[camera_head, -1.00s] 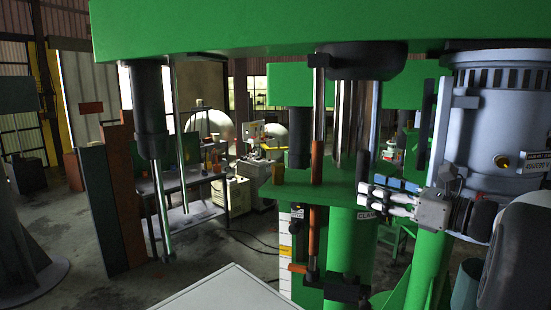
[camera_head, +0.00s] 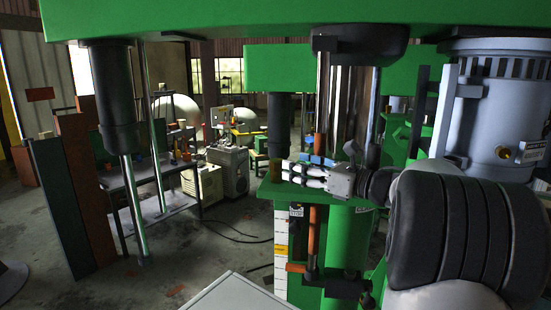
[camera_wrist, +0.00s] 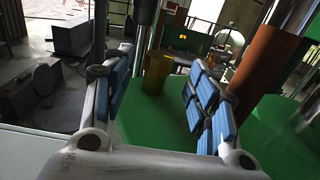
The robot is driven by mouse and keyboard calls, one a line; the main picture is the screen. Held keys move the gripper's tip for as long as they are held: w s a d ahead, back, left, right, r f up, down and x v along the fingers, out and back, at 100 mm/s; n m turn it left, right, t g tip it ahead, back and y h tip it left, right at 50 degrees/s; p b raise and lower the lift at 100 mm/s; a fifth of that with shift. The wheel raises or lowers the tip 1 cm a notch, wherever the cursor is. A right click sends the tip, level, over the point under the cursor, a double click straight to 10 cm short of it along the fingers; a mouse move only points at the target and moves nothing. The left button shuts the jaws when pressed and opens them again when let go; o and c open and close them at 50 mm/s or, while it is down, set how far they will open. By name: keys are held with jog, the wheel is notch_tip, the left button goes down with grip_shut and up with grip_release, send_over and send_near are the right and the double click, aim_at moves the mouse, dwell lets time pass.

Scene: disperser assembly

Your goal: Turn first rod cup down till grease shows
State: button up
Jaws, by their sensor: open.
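A small brass-coloured cup (camera_head: 276,170) stands upright on the green plate (camera_head: 268,190), left of the orange sleeve on the upright rod. In the wrist view the cup (camera_wrist: 157,73) shows between my two blue-padded fingers, around or just beyond their tips. My gripper (camera_head: 286,170) is open and points left towards the cup at about its height. The wrist view shows my gripper (camera_wrist: 162,68) with a wide gap and nothing held. I cannot tell whether either finger touches the cup. No grease can be made out.
The orange sleeve (camera_wrist: 262,62) stands close to my right finger in the wrist view. A large green beam (camera_head: 290,20) runs overhead. A grey-blue motor (camera_head: 495,110) stands at the right. A dark cylinder with a steel rod (camera_head: 115,100) hangs at the left.

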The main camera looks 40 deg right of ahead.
aim_at(276, 160)
jog(key=p+x, duration=0.1)
jog(key=x, duration=0.6)
jog(key=shift+w+a, duration=0.1)
jog(key=shift+w, duration=0.25)
jog(key=shift+c, duration=0.2)
jog(key=c, duration=1)
jog(key=shift+c, duration=0.2)
jog(key=shift+f+h+b, duration=0.1)
jog(key=shift+h+b, duration=0.2)
jog(key=shift+b, duration=0.5)
